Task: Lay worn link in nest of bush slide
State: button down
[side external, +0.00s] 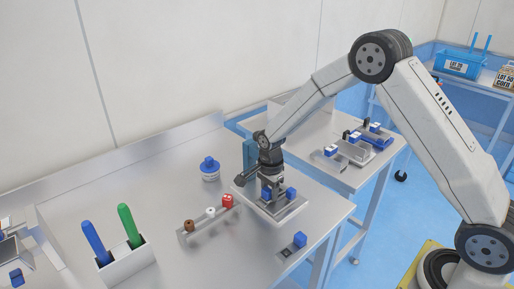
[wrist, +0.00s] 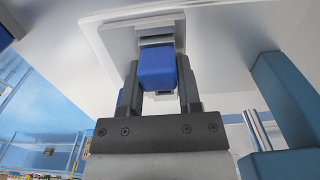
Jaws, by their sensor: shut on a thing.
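My gripper (side external: 270,187) points down over a grey metal fixture (side external: 262,207) near the right side of the bench. In the wrist view my gripper (wrist: 157,88) is shut on a blue block (wrist: 157,70) with grey metal at its far end. A pale square plate (wrist: 112,38) lies beyond it. Whether the held part rests on the plate or hangs just above it, I cannot tell. Another blue block (side external: 291,193) stands on the fixture, right of my gripper. I cannot tell which part is the worn link, and the nest is hidden.
A small metal piece with a blue block (side external: 299,240) lies near the bench's front edge. A rail with brown, white and red knobs (side external: 211,212), a blue-topped round jar (side external: 210,170) and a white holder with blue and green handles (side external: 127,254) stand left. A blue post (side external: 249,153) rises behind my gripper.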

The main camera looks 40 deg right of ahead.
jog(key=shift+c, duration=1.1)
grip_release()
jog(key=shift+r, duration=3.85)
jog(key=s+r+n+t, duration=0.2)
jog(key=s+n, duration=1.6)
jog(key=s, duration=0.1)
jog(key=shift+s+a+t, duration=0.2)
jog(key=shift+a+t, duration=0.05)
jog(key=shift+t, duration=0.05)
